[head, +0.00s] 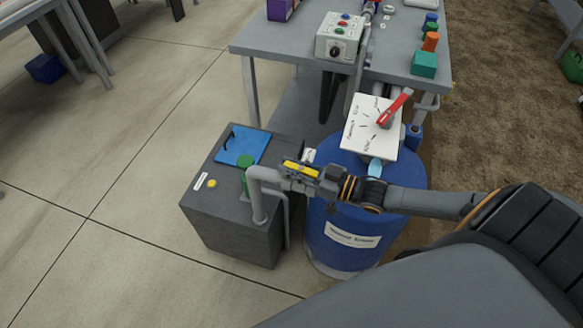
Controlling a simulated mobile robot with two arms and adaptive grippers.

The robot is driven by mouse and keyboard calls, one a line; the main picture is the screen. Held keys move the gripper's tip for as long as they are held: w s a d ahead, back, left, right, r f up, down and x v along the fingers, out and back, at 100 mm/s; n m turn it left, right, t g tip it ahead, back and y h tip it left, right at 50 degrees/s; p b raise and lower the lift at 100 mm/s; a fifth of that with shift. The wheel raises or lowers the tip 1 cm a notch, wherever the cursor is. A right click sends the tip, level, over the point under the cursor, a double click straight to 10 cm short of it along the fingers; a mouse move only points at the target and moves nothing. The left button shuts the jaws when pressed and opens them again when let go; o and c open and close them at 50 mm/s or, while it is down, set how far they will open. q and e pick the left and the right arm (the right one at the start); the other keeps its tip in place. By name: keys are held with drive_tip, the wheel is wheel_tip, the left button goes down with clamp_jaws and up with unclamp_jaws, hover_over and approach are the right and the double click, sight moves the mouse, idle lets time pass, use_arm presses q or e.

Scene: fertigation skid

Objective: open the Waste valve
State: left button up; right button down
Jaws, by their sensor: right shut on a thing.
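A yellow lever handle (300,168) sits on the short horizontal grey pipe (263,174) between the dark grey tank and the blue drum. It appears to lie roughly along that pipe. My right gripper (318,178) reaches in from the right and is shut at the lever's right end; its fingertips are small and partly hidden. A small white tag (309,155) stands behind the lever, too small to read. I cannot confirm from it that this is the Waste valve. My left gripper is out of view.
The blue drum (340,246) is under my right forearm. The floor at left is clear.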

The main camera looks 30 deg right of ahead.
drive_tip(key=c, duration=1.3)
unclamp_jaws()
drive_tip(key=v, duration=1.2)
